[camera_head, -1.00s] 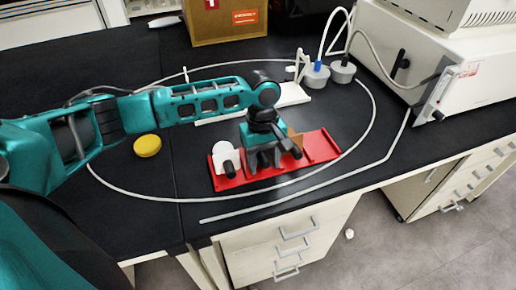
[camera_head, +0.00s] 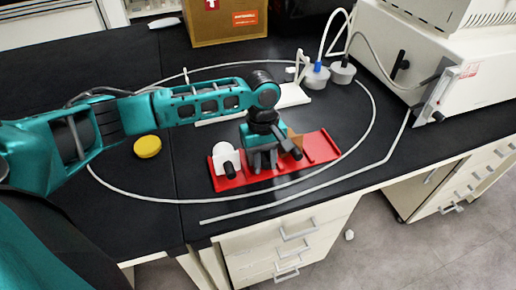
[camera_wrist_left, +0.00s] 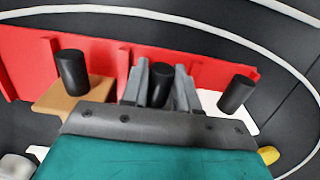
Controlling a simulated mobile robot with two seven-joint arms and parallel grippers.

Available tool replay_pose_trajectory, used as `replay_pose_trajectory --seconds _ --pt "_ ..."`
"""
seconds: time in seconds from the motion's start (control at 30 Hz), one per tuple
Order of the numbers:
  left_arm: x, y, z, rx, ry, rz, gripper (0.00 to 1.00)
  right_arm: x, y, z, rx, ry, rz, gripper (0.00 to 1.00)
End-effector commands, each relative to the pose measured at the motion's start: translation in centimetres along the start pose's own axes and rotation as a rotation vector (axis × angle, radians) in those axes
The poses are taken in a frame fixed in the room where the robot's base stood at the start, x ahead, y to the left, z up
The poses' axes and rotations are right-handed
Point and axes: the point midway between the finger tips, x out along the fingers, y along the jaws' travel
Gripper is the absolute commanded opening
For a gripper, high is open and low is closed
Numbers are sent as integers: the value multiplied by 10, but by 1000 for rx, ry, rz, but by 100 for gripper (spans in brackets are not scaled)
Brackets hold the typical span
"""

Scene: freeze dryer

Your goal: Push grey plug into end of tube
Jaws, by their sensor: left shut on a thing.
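My left gripper (camera_head: 264,160) points down over the middle of the red holder (camera_head: 323,146). In the left wrist view, its fingers (camera_wrist_left: 160,88) are shut on the grey plug, of which only a black round knob (camera_wrist_left: 161,85) shows clearly between them. The plug's body is mostly hidden, and it still sits at the holder. A white plug (camera_head: 224,158) with a black knob stands beside it on the left, and a tan one (camera_head: 295,138) on the right. The tube (camera_head: 280,204) lies on the black bench, with a free end at the front left. My right gripper is not seen.
Two flasks with grey tops (camera_head: 342,71) and hoses stand behind the holder, near the white machine (camera_head: 440,60). A yellow round piece (camera_head: 147,146) lies left of the holder. A cardboard box (camera_head: 225,22) is at the back. The bench left of the holder is mostly clear.

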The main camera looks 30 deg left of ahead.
Motion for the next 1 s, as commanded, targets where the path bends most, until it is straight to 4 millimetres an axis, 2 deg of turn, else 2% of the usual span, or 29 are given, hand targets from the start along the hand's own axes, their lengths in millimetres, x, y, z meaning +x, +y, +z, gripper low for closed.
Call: replay_pose_trajectory --seconds 0.17,0.43,0.8,1.0 --pt "-4 0 0 0 0 1 0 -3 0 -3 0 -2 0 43" --pt "-26 0 3 0 0 2 0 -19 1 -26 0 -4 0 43" --pt "-55 0 6 -1 0 2 0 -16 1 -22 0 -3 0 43" --pt "-60 0 7 -1 0 0 0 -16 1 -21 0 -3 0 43"
